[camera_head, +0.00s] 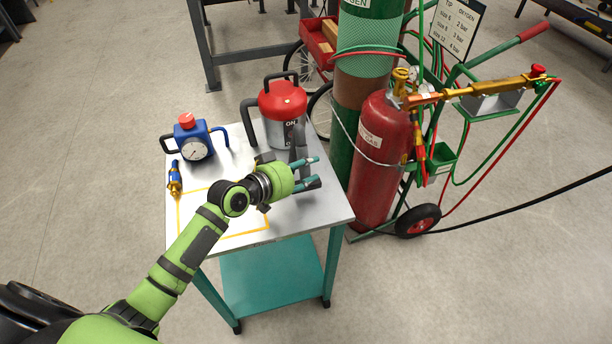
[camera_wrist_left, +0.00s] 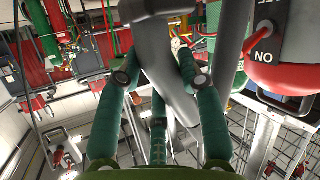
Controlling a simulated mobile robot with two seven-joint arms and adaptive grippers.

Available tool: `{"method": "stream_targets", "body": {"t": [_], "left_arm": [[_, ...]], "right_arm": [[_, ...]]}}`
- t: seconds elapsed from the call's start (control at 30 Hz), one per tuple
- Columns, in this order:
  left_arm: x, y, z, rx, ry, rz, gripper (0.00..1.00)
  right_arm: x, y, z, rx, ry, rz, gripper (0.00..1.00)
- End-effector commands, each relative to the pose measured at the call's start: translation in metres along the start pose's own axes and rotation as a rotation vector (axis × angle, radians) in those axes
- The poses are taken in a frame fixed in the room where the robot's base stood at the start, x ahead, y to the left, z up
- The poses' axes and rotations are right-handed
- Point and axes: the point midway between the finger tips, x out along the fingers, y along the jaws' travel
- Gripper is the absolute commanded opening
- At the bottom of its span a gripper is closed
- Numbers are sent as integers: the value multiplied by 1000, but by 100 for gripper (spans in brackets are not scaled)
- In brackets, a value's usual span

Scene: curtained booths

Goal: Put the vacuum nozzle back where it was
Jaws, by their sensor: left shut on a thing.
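The grey vacuum nozzle (camera_head: 299,143) stands up between the teal fingers of my left gripper (camera_head: 314,172), above the right part of the small table. My left gripper is shut on it. In the left wrist view the nozzle (camera_wrist_left: 160,50) runs between the fingers, with a wide head at the top. The vacuum (camera_head: 283,102), with a red top, grey body and black handle, stands on the table just behind the gripper. It also shows upside down at the right of the left wrist view (camera_wrist_left: 285,78). My right gripper is not in view.
On the table (camera_head: 322,212) are a blue gauge device (camera_head: 193,138), a small blue and brass fitting (camera_head: 174,180) and a yellow outlined square (camera_head: 244,234). A red gas cylinder (camera_head: 374,160) and green cylinder on a cart stand close at the right. Floor at left is clear.

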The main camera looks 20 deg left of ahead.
Motion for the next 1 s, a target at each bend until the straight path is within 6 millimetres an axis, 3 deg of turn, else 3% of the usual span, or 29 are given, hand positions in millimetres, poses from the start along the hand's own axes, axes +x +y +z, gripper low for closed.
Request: {"method": "stream_targets", "body": {"t": [0.17,0.57,0.6,0.63,1.0], "left_arm": [[8,-6,21,-3,0,0,0],[11,-8,27,0,0,0,0],[10,-8,27,0,-2,0,49],[10,-8,26,0,-2,0,61],[9,-7,24,-1,-2,0,61]], "right_arm": [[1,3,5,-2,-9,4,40],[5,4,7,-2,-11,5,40],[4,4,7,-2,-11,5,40],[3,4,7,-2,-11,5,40],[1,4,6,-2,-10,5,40]]}}
